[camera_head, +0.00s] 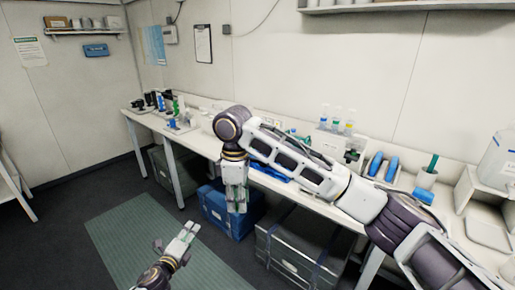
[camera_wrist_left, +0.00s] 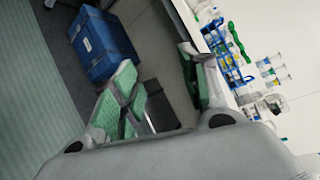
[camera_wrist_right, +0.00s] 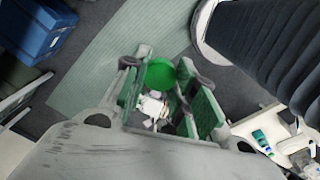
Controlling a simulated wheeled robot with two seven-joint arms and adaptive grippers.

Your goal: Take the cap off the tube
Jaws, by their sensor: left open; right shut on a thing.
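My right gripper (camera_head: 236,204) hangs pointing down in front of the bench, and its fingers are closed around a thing. In the right wrist view, a round green cap (camera_wrist_right: 160,73) shows between its fingers (camera_wrist_right: 168,95). A small white piece (camera_wrist_right: 153,108) shows beside the cap; I cannot tell whether it is part of the tube. The tube's body is not clear in any view. My left gripper (camera_head: 184,238) is lower and to the left, apart from the right one. In the left wrist view its fingers (camera_wrist_left: 160,88) are spread with nothing between them.
A long white bench (camera_head: 197,143) runs along the wall. Blue (camera_head: 222,222) and grey (camera_head: 290,255) crates stand below. Open floor with a green mat (camera_head: 130,235) lies in front.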

